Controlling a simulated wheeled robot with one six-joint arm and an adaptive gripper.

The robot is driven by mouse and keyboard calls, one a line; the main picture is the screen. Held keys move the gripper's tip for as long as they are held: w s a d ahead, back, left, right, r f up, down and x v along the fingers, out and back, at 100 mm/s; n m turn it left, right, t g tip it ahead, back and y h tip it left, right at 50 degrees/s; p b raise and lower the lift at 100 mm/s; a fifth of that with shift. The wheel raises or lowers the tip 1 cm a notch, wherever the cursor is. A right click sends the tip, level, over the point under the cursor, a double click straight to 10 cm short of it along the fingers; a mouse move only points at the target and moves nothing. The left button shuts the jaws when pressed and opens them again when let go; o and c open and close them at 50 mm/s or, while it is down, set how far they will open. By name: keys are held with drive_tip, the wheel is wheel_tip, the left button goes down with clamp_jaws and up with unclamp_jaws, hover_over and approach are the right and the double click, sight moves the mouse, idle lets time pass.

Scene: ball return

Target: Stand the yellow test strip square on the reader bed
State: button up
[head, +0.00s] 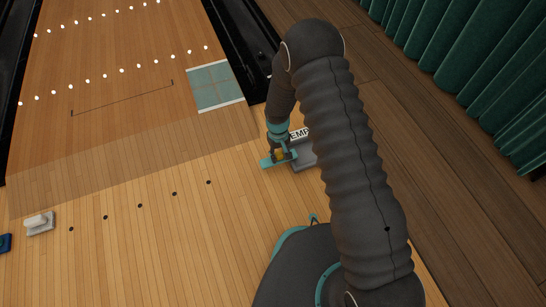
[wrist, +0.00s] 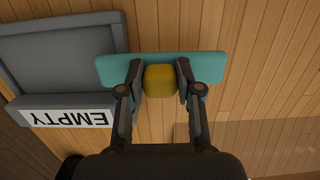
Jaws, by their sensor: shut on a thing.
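My gripper (wrist: 159,83) is shut on a small yellow block (wrist: 159,81), with one dark finger on each side of it. A flat teal slab (wrist: 215,68) lies directly behind the block and sticks out past both fingers. It looks joined to the block, but I cannot be sure. In the head view my gripper (head: 280,157) and the teal slab (head: 266,163) are beside a grey tray, partly behind my arm. A teal panel with white edges (head: 213,86), possibly the reader bed, lies flat on the lane farther back and is bare.
The grey tray (wrist: 60,62) has a sign reading EMPTY (wrist: 68,118) and looks empty; the slab overlaps its edge in the wrist view. A small white object on a grey base (head: 39,223) and a blue thing (head: 4,243) are far left. The wooden floor between is clear.

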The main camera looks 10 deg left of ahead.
drive_tip(key=shift+w+d, duration=0.85)
drive_tip(key=shift+d, duration=0.45)
drive_tip(key=shift+w+d, duration=0.9)
drive_tip(key=shift+d, duration=0.4)
drive_tip(key=shift+w+d, duration=0.85)
drive_tip(key=shift+d, duration=0.45)
drive_tip(key=shift+w+d+f, duration=0.1)
drive_tip(key=shift+w+d, duration=0.65)
drive_tip(key=shift+d, duration=0.35)
drive_tip(key=shift+w+d+f, duration=0.1)
drive_tip(key=shift+w+d, duration=0.6)
drive_tip(key=shift+d, duration=0.35)
drive_tip(key=shift+f, duration=0.75)
drive_tip(key=o, duration=1.1)
